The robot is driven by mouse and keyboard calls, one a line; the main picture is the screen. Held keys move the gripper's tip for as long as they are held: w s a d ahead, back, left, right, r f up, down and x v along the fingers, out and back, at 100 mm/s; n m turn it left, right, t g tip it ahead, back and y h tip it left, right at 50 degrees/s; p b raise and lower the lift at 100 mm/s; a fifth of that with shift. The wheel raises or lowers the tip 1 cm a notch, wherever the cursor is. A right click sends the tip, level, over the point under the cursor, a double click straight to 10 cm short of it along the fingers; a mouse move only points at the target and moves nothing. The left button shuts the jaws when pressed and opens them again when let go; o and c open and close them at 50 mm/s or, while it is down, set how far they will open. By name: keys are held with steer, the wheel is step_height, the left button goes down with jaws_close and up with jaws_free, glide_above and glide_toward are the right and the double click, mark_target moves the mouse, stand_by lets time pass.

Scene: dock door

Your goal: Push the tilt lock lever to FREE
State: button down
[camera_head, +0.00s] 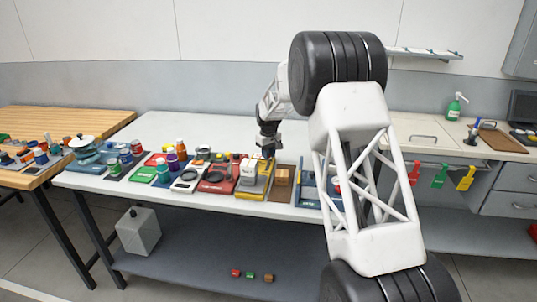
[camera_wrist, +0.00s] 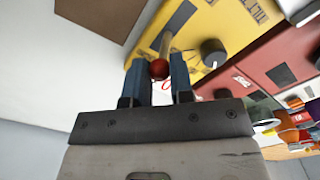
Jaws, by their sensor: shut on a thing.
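The tilt lock lever shows in the wrist view as a pale rod ending in a red ball knob (camera_wrist: 159,69). It stands on a yellow panel (camera_wrist: 225,30) with dark lettering, partly cut off at the top of the picture. My gripper (camera_wrist: 158,75) has its two blue fingers on either side of the red knob, shut on it. In the head view my gripper (camera_head: 267,150) is over the yellow board (camera_head: 250,194) on the white table, and the lever is hidden or too small to tell there. The FREE mark cannot be read.
A black round knob (camera_wrist: 213,52) sits on the yellow panel beside the lever. A red board (camera_head: 218,184) is left of the yellow one, and a brown board with a wooden block (camera_head: 283,176) is right. Several other boards and small items line the table's front.

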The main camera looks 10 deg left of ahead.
mark_target(267, 169)
steer(key=shift+s, duration=0.1)
steer(key=shift+s+r+t, duration=0.15)
steer(key=shift+s+t, duration=0.6)
steer(key=shift+t, duration=0.55)
steer(key=shift+s+t, duration=0.8)
steer(key=shift+t, duration=0.6)
steer(key=c, duration=1)
jaws_free()
steer(key=shift+s, duration=0.1)
steer(key=v, duration=0.7)
steer(key=shift+s+r, duration=0.15)
steer(key=shift+r, duration=0.15)
